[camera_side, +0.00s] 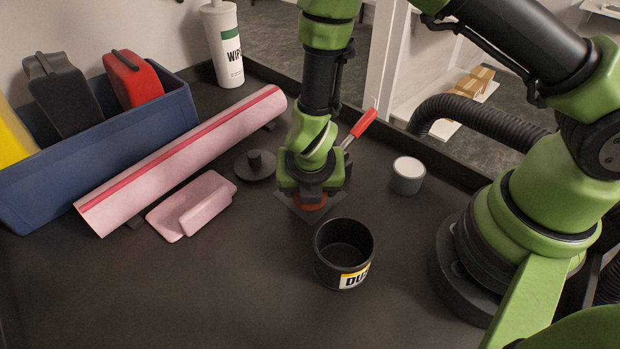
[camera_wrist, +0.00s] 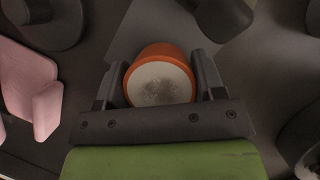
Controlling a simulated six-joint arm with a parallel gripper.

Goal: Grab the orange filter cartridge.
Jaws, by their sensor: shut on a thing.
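The orange filter cartridge (camera_wrist: 162,80) is round, with an orange rim and a pale speckled top. It sits between the two dark fingers of my gripper (camera_wrist: 160,85) in the wrist view, and the gripper is shut on it. In the side view my gripper (camera_side: 312,198) points down near the bench top, and only a sliver of the orange cartridge (camera_side: 311,206) shows below it. The rest is hidden by the gripper. I cannot tell whether the cartridge touches the surface beneath it.
A black open cup with a yellow label (camera_side: 343,262) stands just in front. A white-topped grey jar (camera_side: 407,176) is to the right. A dark knobbed lid (camera_side: 255,165) and pink blocks (camera_side: 192,206) lie left, near a pink roll (camera_side: 183,158) and blue bin (camera_side: 100,165).

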